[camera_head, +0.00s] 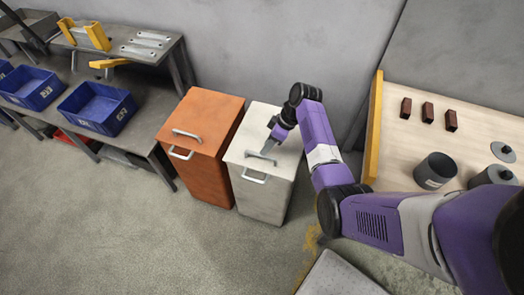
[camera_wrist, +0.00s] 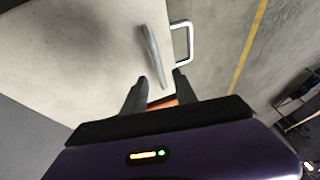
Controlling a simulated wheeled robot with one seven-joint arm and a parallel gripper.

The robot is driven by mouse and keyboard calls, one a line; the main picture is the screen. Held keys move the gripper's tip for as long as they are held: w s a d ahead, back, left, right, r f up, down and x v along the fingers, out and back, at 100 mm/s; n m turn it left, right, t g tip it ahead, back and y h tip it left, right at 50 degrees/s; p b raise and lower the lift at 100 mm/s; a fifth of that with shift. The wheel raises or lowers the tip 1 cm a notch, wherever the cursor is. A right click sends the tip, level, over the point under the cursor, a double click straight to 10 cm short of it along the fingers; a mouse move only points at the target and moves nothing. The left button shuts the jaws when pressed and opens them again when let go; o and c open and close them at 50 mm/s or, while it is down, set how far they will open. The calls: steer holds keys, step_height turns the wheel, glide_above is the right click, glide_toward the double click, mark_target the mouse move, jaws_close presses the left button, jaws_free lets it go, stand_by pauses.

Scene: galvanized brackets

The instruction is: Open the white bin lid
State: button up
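The white bin (camera_head: 264,190) stands on the floor. Its white lid (camera_head: 284,127) lies flat and closed, and it also shows in the wrist view (camera_wrist: 85,50). A grey lid handle (camera_wrist: 152,52) sits on top near the front edge; in the head view my gripper hides part of it. A second, looped handle (camera_wrist: 190,42) is on the bin's front. My gripper (camera_head: 271,150) is over the lid, close to the lid handle. In the wrist view its fingers (camera_wrist: 160,76) are apart, and the near end of the lid handle shows between them. I cannot tell whether they touch it.
An orange bin (camera_head: 190,140) with similar handles stands close on the left. A workbench (camera_head: 470,150) with a yellow edge is to the right. A shelf with blue crates (camera_head: 97,107) is at the left. A grey wall is behind; the floor in front is clear.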

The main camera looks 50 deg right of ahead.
steer(key=shift+x, duration=2)
jaws_close()
